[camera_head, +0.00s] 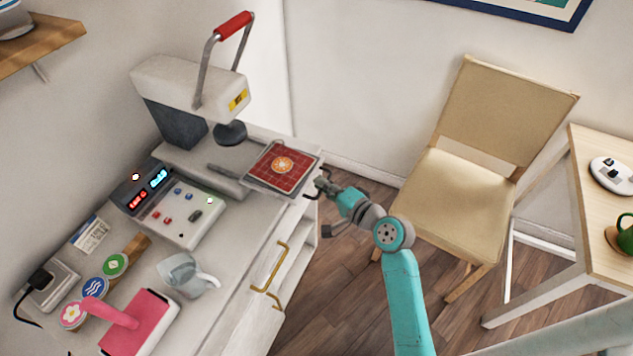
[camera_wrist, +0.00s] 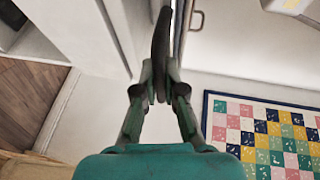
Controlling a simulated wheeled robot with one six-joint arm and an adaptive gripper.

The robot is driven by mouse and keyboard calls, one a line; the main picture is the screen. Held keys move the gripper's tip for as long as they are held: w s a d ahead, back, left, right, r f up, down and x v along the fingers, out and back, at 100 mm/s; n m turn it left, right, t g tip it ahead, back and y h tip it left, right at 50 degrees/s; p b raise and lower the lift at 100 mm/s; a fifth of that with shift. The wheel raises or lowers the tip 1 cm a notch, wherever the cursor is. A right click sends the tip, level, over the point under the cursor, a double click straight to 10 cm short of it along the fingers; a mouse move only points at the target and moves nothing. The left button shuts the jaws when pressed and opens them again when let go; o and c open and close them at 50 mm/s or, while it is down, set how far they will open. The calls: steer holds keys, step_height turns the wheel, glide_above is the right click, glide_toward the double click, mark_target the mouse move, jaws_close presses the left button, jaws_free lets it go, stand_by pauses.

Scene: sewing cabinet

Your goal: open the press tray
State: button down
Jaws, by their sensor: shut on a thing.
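The press tray (camera_head: 250,186) is a pale flat tray with a red checked cloth (camera_head: 272,180) and a round orange patch (camera_head: 283,164) on it. It lies on the cabinet top, to the right of the heat press (camera_head: 185,88) and clear of its round dark plate (camera_head: 230,133). My gripper (camera_head: 320,185) is at the tray's right edge. In the wrist view, its fingers (camera_wrist: 160,85) are shut on a dark curved bar, the tray handle (camera_wrist: 161,45). Most of the tray is outside that view.
The press's red-gripped lever (camera_head: 233,25) stands raised. A chair (camera_head: 460,195) and side table (camera_head: 600,230) stand to the right. Wooden floor lies between.

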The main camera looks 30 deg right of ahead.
steer(key=c, duration=1.2)
jaws_free()
steer(key=shift+c, duration=0.2)
steer(key=v, duration=1.2)
